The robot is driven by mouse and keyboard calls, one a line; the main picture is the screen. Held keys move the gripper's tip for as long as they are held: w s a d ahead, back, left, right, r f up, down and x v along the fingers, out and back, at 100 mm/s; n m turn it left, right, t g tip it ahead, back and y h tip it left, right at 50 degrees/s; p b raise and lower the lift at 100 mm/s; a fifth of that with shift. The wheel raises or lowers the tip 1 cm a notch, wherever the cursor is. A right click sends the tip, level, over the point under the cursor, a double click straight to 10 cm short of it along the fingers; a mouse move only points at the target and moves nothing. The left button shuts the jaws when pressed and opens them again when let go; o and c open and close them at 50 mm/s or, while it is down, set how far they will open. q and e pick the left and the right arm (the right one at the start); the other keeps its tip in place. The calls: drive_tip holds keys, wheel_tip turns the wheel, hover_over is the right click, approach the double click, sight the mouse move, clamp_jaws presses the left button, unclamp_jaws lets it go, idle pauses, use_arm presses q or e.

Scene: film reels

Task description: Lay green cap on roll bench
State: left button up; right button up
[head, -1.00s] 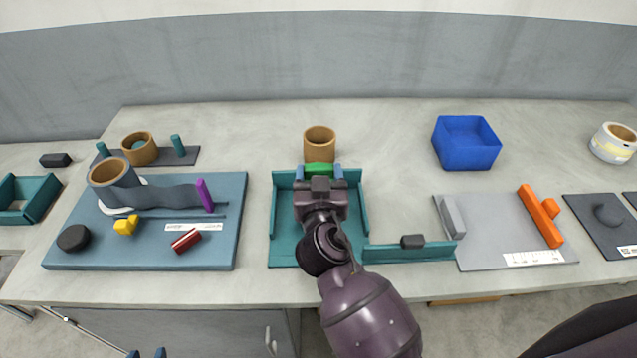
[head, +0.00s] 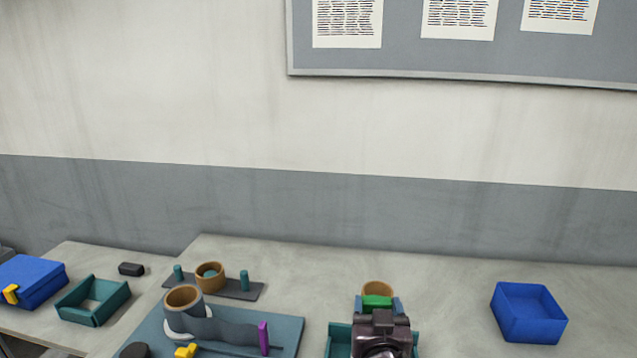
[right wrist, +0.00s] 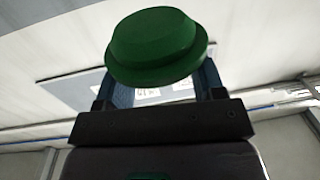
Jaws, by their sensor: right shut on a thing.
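The green cap (head: 377,302) is held between the blue fingers of my right gripper (head: 377,309), at the bottom of the head view. In the right wrist view the cap (right wrist: 155,45) fills the space between the two fingertips (right wrist: 160,78), its wide rim towards the gripper. No bench is labelled; a blue-grey board (head: 288,330) with a grey curved holder and a brown roll (head: 184,297) lies left of my gripper, cut off below. I cannot tell for sure that it is the roll bench. My left gripper is out of view.
A teal tray (head: 339,341) is under and around my right gripper, with a brown ring (head: 377,287) just behind. A blue bin (head: 529,312) stands right. A dark plate with teal pegs (head: 244,281) and a teal box (head: 93,301) are left. Table between gripper and bin is clear.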

drive_tip(key=s+d+f+n+y, duration=0.1)
drive_tip(key=s+d+f, duration=0.1)
drive_tip(key=s+d, duration=0.5)
drive_tip(key=shift+d+f+y, duration=0.2)
drive_tip(key=shift+d+y, duration=0.2)
drive_tip(key=shift+d, duration=0.55)
drive_tip(key=shift+s, duration=0.1)
idle(0.4)
drive_tip(key=w+a+h, duration=0.1)
drive_tip(key=w+a, duration=0.2)
drive_tip(key=w+a+m+h, duration=0.1)
drive_tip(key=w+a, duration=0.2)
drive_tip(key=a, duration=0.1)
drive_tip(key=shift+w+a+r+m+h, duration=0.2)
drive_tip(key=shift+w+m+h, duration=0.1)
drive_tip(key=shift+w+h, duration=0.1)
drive_tip(key=shift+w+a+r+h, duration=0.25)
drive_tip(key=shift+a+r+h, duration=0.05)
drive_tip(key=shift+a, duration=0.1)
drive_tip(key=shift+f, duration=0.1)
